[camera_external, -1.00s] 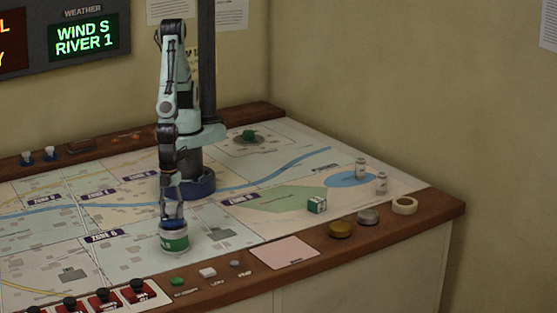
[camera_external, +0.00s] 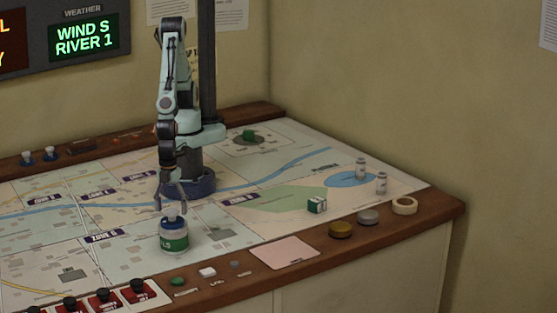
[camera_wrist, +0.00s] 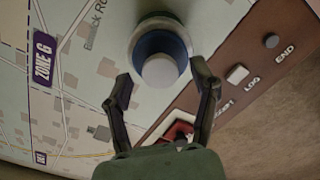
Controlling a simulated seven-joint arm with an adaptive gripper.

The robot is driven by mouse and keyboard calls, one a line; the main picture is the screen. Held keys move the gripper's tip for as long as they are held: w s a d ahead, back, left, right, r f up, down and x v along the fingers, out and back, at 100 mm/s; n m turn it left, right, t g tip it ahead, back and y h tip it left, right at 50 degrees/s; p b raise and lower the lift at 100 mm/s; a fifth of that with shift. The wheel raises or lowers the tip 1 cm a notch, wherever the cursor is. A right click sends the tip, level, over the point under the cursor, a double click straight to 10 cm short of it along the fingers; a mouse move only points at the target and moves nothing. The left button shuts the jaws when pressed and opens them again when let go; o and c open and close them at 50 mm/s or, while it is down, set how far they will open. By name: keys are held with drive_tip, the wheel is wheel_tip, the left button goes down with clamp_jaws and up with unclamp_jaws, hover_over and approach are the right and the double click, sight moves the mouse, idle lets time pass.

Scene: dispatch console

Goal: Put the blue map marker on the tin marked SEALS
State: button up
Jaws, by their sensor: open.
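The white tin with a green band (camera_external: 174,243) stands on the map; only the end of its lettering, "LS", is readable. The blue map marker (camera_external: 174,223), with a pale knob on top, sits upright on the tin's lid. In the wrist view the marker's pale knob (camera_wrist: 160,71) and blue base (camera_wrist: 158,44) hide most of the tin's top (camera_wrist: 160,20). My gripper (camera_external: 170,203) is just above the marker. In the wrist view its fingers (camera_wrist: 162,77) are spread to either side of the knob, apart from it.
Other tins stand on the front ledge: a yellow one (camera_external: 341,229) and a grey one (camera_external: 368,217), with a tape roll (camera_external: 404,206) beside them. A green-and-white box (camera_external: 317,205) is on the map. Red switches (camera_external: 104,299) are at front left. The map around the marked tin is clear.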

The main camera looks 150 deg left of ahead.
sight(172, 210)
wheel_tip(172, 210, up, 11)
drive_tip(key=s+a+r+n, duration=0.3)
drive_tip(key=s+a, duration=0.1)
drive_tip(key=a, duration=0.3)
drive_tip(key=s+a+r+n, duration=0.2)
drive_tip(key=s+a+n, duration=0.15)
drive_tip(key=a, duration=0.45)
drive_tip(key=s+a+n, duration=0.3)
drive_tip(key=s+a, duration=0.3)
drive_tip(key=s, duration=0.4)
drive_tip(key=shift+s+a+f+n+y, duration=0.15)
drive_tip(key=shift+s+f+n+y, duration=0.1)
drive_tip(key=shift+f+n+y, duration=0.15)
